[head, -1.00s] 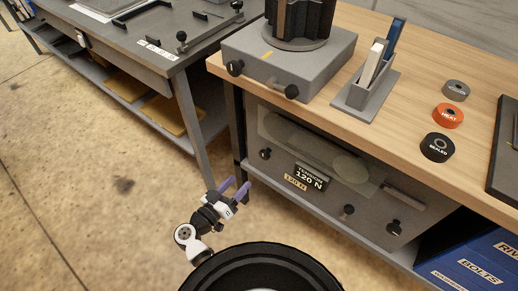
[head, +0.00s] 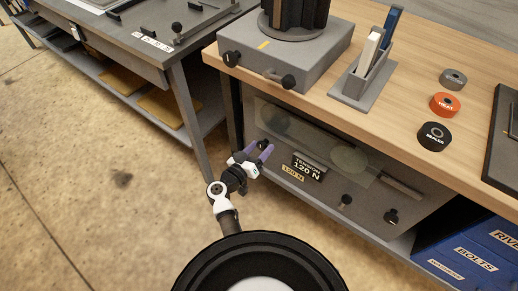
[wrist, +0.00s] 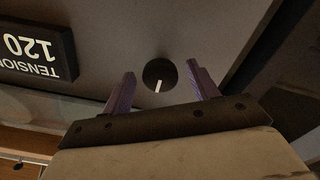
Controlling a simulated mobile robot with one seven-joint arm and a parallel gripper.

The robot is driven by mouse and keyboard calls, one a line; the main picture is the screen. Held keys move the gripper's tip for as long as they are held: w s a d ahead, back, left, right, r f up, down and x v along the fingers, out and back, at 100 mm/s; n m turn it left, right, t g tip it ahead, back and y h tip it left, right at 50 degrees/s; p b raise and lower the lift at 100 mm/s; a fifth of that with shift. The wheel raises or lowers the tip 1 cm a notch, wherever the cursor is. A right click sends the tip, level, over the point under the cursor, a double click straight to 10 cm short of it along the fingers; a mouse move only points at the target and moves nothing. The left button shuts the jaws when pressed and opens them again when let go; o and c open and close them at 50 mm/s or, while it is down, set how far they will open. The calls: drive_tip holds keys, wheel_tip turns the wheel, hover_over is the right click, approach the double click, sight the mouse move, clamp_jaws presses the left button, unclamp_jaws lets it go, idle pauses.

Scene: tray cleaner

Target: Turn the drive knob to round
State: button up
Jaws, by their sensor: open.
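A round dark knob (wrist: 157,74) with a white pointer line sits on the grey front panel (wrist: 200,25). In the wrist view its line points down and slightly left. My gripper (wrist: 160,70) is open, with one purple finger on each side of the knob and a visible gap to each. In the head view my gripper (head: 261,148) is at the left end of the panel under the wooden bench, its fingers at the dark knob there. No wording for the knob's settings is readable.
A "TENSION 120 N" display (head: 309,166) is right of the gripper; it shows upside down in the wrist view (wrist: 38,45). Two more knobs (head: 346,201) (head: 391,216) are farther right. A grey machine base (head: 300,60) with knobs stands on the bench (head: 400,100) above.

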drive_tip(key=shift+c, duration=0.2)
drive_tip(key=c, duration=0.9)
drive_tip(key=shift+c, duration=0.2)
drive_tip(key=shift+r+m+p, duration=0.1)
drive_tip(key=shift+m+p, duration=0.2)
drive_tip(key=shift+p, duration=0.1)
